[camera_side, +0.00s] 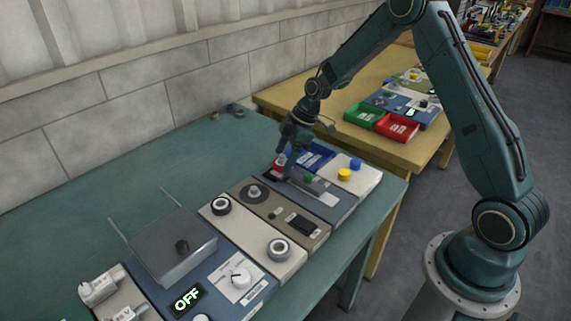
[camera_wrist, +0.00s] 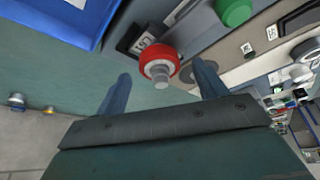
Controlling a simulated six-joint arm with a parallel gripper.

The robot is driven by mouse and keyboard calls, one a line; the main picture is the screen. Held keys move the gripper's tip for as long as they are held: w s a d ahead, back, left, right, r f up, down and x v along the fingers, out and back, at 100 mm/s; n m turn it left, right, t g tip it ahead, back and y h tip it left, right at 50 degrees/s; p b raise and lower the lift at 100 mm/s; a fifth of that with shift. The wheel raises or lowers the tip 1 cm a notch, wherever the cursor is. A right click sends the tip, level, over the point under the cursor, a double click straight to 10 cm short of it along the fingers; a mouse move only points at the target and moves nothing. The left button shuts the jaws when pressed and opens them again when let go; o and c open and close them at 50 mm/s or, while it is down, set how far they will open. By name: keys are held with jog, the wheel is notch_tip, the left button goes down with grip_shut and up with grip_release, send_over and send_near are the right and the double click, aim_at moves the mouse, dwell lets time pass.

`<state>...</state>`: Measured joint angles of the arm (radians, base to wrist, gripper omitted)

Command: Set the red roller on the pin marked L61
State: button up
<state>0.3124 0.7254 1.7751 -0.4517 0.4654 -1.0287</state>
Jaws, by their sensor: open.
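The red roller (camera_wrist: 150,57) has a pale hub and shows in the wrist view beside a small dark label block (camera_wrist: 140,40). The block's marking is tilted and too small to read surely. A short grey pin end (camera_wrist: 165,88) sticks out of the roller's hub. My gripper (camera_wrist: 162,74) is open, with one finger on each side of the roller and gaps visible on both sides. In the side view the red roller (camera_side: 281,159) is partly hidden by my gripper (camera_side: 287,168), at the far end of the chassis row.
A blue tray (camera_side: 313,157) lies right behind the gripper. A green knob (camera_side: 308,178), yellow knob (camera_side: 344,174) and blue knob (camera_side: 355,163) stand close by. The green bench (camera_side: 150,170) is clear at left.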

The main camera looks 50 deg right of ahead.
jog(key=v, duration=1.3)
jog(key=shift+r, duration=0.2)
notch_tip(320, 180, up, 7)
jog(key=shift+f, duration=0.15)
dwell(0.7)
jog(key=shift+a, duration=0.1)
dwell(0.6)
jog(key=s+a+r+m+t+h, duration=0.1)
jog(key=s+a+r+m, duration=0.25)
jog(key=s, duration=0.35)
jog(key=s+a+r+m+h, duration=0.1)
jog(key=s+a+r+m, duration=0.1)
jog(key=s+a+r, duration=0.4)
jog(key=s+f+m+t+h, duration=0.1)
jog(key=s+f+m, duration=0.1)
jog(key=s, duration=0.6)
jog(key=s+f+m+h, duration=0.1)
jog(key=s+f+m, duration=0.1)
jog(key=s, duration=0.6)
jog(key=shift+s+f+m+t, duration=0.2)
jog(key=shift+s+m+t, duration=0.15)
jog(key=shift+m, duration=0.4)
